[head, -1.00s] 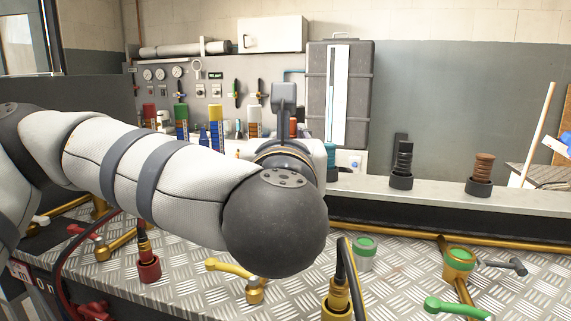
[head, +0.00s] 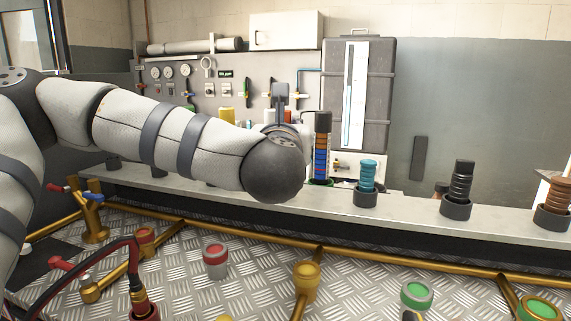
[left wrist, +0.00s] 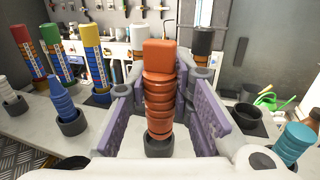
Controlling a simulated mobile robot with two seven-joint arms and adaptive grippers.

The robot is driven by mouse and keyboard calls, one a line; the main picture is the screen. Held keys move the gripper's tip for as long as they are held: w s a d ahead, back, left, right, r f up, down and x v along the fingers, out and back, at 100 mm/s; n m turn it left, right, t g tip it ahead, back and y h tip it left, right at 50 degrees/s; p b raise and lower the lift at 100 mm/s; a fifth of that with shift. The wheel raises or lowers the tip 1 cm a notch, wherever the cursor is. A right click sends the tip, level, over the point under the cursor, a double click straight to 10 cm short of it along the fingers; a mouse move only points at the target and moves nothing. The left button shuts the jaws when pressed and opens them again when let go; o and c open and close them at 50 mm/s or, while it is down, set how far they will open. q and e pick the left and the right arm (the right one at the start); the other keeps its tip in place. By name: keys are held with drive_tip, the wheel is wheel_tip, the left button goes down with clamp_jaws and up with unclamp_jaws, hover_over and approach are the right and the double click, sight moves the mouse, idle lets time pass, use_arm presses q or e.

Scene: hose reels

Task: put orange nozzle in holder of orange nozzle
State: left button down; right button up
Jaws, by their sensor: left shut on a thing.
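The orange nozzle (left wrist: 160,95) stands upright in the left wrist view, between the purple pads of my left gripper (left wrist: 163,105). The gripper is shut on it. The nozzle's lower end is at the mouth of a dark cup-shaped holder (left wrist: 160,147) on the grey ledge. I cannot tell how deep it sits. In the head view my own left arm hides most of the gripper, the nozzle and the holder. My right gripper is in neither view.
A blue nozzle (left wrist: 62,100) stands in a cup at left. A teal nozzle (head: 368,175) stands in its cup to the right. An empty dark cup (left wrist: 247,117) is near the right finger. Tall banded columns stand behind. Pipes and valves cover the metal plate below the ledge (head: 410,207).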

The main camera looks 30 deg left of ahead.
use_arm(q)
drive_tip(key=shift+w+a+f, duration=0.3)
drive_tip(key=shift+w+f, duration=0.15)
drive_tip(key=shift+f, duration=0.7)
drive_tip(key=shift+w+a+f, duration=0.3)
drive_tip(key=shift+w+f, duration=0.15)
drive_tip(key=shift+f, duration=0.65)
drive_tip(key=shift+w+a+f, duration=0.3)
drive_tip(key=shift+w+f, duration=0.15)
drive_tip(key=shift+f, duration=0.7)
drive_tip(key=shift+f, duration=0.1)
drive_tip(key=shift+f, duration=0.15)
drive_tip(key=c, duration=1.4)
unclamp_jaws()
